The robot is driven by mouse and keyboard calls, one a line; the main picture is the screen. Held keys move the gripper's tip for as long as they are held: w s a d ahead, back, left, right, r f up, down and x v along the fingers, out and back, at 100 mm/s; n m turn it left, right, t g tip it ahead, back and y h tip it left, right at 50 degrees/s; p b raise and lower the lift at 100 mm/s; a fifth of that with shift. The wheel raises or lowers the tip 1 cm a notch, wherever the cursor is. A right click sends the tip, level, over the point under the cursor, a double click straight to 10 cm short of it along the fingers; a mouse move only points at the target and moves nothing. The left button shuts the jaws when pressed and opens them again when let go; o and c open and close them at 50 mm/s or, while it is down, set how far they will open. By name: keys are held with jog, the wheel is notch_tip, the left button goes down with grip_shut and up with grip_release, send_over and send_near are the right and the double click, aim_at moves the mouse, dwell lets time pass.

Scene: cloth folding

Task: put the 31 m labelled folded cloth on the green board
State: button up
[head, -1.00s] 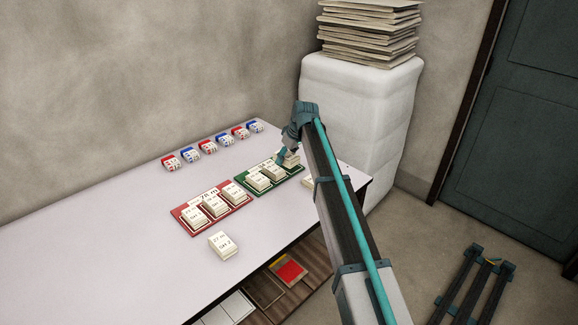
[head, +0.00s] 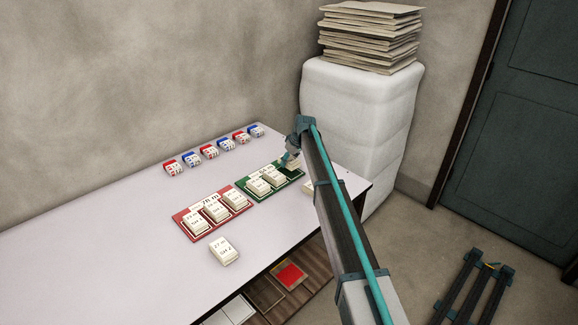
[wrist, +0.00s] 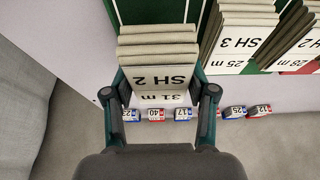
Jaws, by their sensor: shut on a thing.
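My gripper (wrist: 160,95) is shut on a folded cream cloth (wrist: 162,58), with its two fingers on either side of the stack. Its label reads "31 m" and "SH 2", upside down in the wrist view. The green board (head: 250,192) lies on the table, and it also shows behind the held cloth in the wrist view (wrist: 150,10). In the head view my gripper (head: 291,160) is at the board's right end, over the place beside two other folded cloths (head: 266,182). I cannot tell whether the held cloth touches the board.
A red board (head: 188,232) with three folded cloths lies left of the green one. A loose cloth (head: 223,250) lies in front of it, and another (head: 308,187) is partly hidden by my arm. Several red and blue labelled blocks (head: 208,152) line the table's back.

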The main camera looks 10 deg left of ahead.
aim_at(289, 171)
jog(key=shift+w+f, duration=0.3)
jog(key=shift+w, duration=0.05)
jog(key=shift+w+f+p, duration=0.1)
jog(key=shift+f+p, duration=0.5)
jog(key=shift+f, duration=1.15)
jog(key=shift+f, duration=0.2)
jog(key=o, duration=1.1)
jog(key=shift+o, duration=0.2)
jog(key=shift+r, duration=0.1)
jog(key=shift+r, duration=0.2)
jog(key=b+v, duration=0.1)
jog(key=v, duration=1)
jog(key=shift+d+r+b, duration=0.15)
jog(key=shift+r+b, duration=0.2)
jog(key=shift+b, duration=0.05)
